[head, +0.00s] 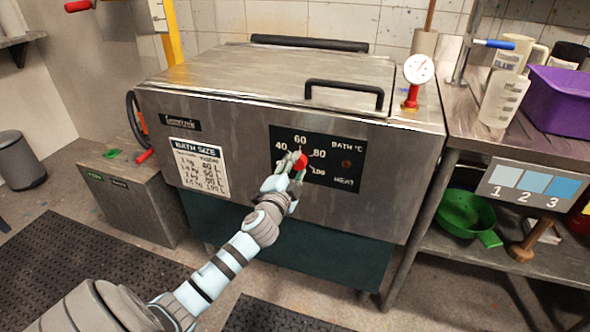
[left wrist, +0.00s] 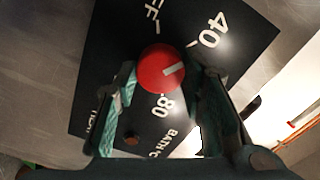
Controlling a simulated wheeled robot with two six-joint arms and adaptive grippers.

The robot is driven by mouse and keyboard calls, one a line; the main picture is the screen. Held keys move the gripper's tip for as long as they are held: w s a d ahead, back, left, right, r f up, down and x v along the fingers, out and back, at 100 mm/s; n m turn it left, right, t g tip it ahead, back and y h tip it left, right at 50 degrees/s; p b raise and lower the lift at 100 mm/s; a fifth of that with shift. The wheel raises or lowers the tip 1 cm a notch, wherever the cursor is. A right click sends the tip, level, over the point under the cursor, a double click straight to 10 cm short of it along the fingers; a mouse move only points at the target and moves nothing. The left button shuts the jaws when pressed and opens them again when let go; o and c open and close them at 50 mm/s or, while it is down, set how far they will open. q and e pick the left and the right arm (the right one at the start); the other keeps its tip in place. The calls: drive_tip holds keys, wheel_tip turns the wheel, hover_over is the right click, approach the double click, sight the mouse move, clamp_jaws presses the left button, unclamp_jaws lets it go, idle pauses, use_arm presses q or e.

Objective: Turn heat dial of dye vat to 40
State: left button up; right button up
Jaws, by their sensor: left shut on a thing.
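The dye vat (head: 240,112) is a steel box with a lid and a black heat panel on its front. The red heat dial (head: 301,161) sits on this panel, among the marks 40, 60, 80 and 100. It also shows in the left wrist view (left wrist: 160,70). My left gripper (head: 292,166) is shut on the dial, a finger on either side. In the left wrist view the dial's white line points right and slightly up, below the direction of the 40 mark (left wrist: 213,30). The 60 mark is hidden there. My right gripper is not in view.
A red-based gauge (head: 418,69) stands on the vat's right end. A steel bench (head: 470,128) on the right holds a purple bin (head: 555,98) and a white bottle (head: 503,98). A grey box (head: 130,195) stands at the vat's left. The floor in front shows dark mats.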

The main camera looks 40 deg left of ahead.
use_arm(q)
drive_tip(key=shift+n, duration=0.3)
drive_tip(key=o, duration=1.2)
drive_tip(key=shift+c, duration=0.2)
drive_tip(key=shift+s, duration=0.1)
drive_tip(key=v, duration=1.2)
